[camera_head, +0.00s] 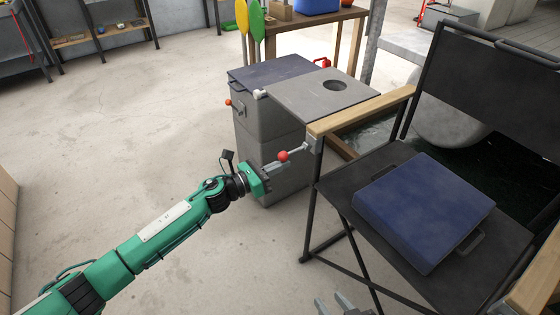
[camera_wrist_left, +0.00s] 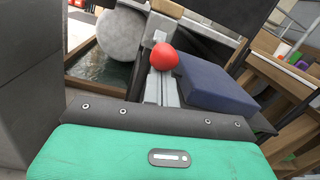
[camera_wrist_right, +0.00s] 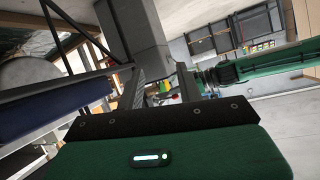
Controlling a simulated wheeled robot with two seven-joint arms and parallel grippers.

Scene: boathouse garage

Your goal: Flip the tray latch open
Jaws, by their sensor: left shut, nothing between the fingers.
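The grey side tray (camera_head: 300,92), with a round hole, sits level beside the chair's wooden armrest (camera_head: 360,110). The latch lever, with a red ball knob (camera_head: 283,156), sticks out left from a bracket under the armrest's front end. My left gripper (camera_head: 280,166) is shut and empty, its tips right beside the knob; I cannot tell if they touch. In the left wrist view the red knob (camera_wrist_left: 164,56) stands just beyond the closed fingers (camera_wrist_left: 160,88). My right gripper (camera_head: 335,304) is open and empty at the bottom edge; its parted fingers show in the right wrist view (camera_wrist_right: 160,88).
A dark folding chair (camera_head: 345,180) holds a blue box-like case (camera_head: 425,208) on its seat. A grey cabinet (camera_head: 268,130) with a dark lid and orange knob stands behind the latch. A wooden table (camera_head: 310,20) is at the back. The floor at left is clear.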

